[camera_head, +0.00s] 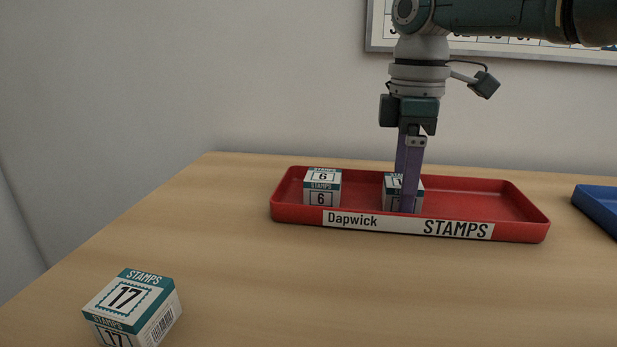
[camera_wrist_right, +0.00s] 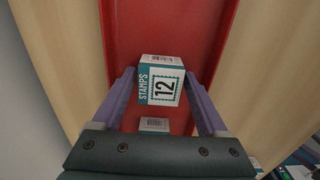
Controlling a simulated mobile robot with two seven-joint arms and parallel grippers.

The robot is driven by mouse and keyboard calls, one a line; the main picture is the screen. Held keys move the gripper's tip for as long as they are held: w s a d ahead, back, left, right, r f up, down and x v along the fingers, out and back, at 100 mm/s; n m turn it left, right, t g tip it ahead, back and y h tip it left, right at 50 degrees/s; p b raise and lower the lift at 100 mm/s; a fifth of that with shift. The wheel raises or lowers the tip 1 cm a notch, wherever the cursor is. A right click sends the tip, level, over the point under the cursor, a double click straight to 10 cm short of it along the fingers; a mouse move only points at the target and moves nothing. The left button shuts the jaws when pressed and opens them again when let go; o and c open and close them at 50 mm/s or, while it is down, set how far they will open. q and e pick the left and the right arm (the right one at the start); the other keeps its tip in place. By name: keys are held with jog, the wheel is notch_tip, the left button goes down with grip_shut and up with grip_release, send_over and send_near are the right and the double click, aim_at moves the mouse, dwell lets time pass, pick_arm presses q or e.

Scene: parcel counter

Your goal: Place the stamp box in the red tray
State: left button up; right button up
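The red tray (camera_head: 480,198) stands on the wooden counter; its red floor also shows in the right wrist view (camera_wrist_right: 190,25). A white and teal stamp box marked 12 (camera_wrist_right: 161,88) is in the tray; in the head view (camera_head: 390,190) a finger partly covers it. My right gripper (camera_head: 408,205) points down into the tray with its fingers on either side of this box. In the wrist view the fingers look open, with narrow gaps beside the box. Another stamp box, marked 6 (camera_head: 322,187), sits in the tray's left part. My left gripper is not in view.
A stamp box marked 17 (camera_head: 130,300) lies on the counter at the front left. The edge of a blue tray (camera_head: 598,207) shows at the right. The counter between the 17 box and the red tray is clear. A framed calendar hangs on the wall behind.

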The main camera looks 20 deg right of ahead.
jog(key=shift+o, duration=0.7)
jog(key=shift+r, duration=0.3)
notch_tip(320, 180, up, 12)
jog(key=p, duration=0.2)
jog(key=shift+f, duration=0.1)
